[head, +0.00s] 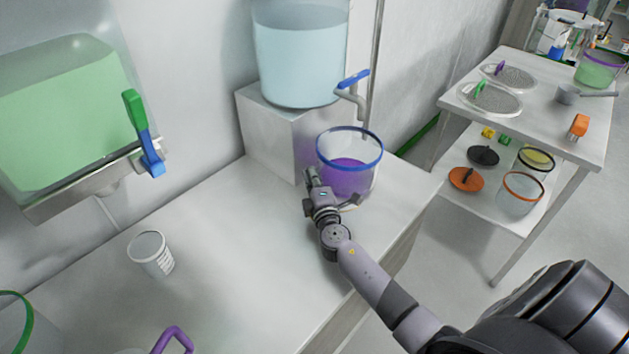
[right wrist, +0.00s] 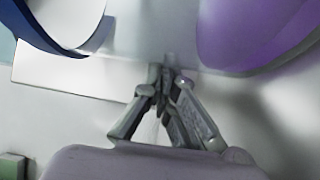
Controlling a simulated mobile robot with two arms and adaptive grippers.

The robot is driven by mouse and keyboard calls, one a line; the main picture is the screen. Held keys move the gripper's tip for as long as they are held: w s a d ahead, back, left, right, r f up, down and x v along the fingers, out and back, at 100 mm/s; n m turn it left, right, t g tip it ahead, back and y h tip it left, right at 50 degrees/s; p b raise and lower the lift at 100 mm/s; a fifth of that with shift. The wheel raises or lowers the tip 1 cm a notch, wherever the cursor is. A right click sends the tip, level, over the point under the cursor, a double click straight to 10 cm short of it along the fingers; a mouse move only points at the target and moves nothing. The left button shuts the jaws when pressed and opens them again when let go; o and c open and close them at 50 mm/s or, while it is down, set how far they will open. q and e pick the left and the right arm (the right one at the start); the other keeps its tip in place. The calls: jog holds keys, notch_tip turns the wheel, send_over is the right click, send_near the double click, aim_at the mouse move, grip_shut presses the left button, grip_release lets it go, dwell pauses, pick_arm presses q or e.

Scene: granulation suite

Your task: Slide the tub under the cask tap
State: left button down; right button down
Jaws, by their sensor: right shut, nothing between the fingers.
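The tub (head: 345,180) is clear with a blue rim and purple contents. It stands on the white counter against or close to the block's right side. The cask (head: 300,65) holds pale blue liquid, and its tap (head: 350,92) has a blue lever. The spout hangs just above the tub's far rim in the head view; exact alignment is unclear. My right gripper (head: 311,178) is shut and empty at the tub's left side. In the right wrist view its closed fingers (right wrist: 165,78) are beside the purple tub (right wrist: 245,35); contact is unclear. My left gripper is out of view.
A white block (head: 280,130) carries the cask. A green-filled tank (head: 65,115) with a blue-green lever hangs at left. A white cup (head: 151,254) stands on the counter (head: 235,250), whose middle is clear. A shelved table (head: 540,115) stands at right.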

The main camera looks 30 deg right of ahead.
aim_at(324, 179)
jog(key=shift+s+d+f, duration=0.15)
jog(key=shift+s+d, duration=0.6)
jog(key=shift+s, duration=0.35)
jog(key=shift+s+d+b, duration=0.25)
jog(key=shift+s+b, duration=0.05)
jog(key=shift+s, duration=0.1)
jog(key=shift+w, duration=0.1)
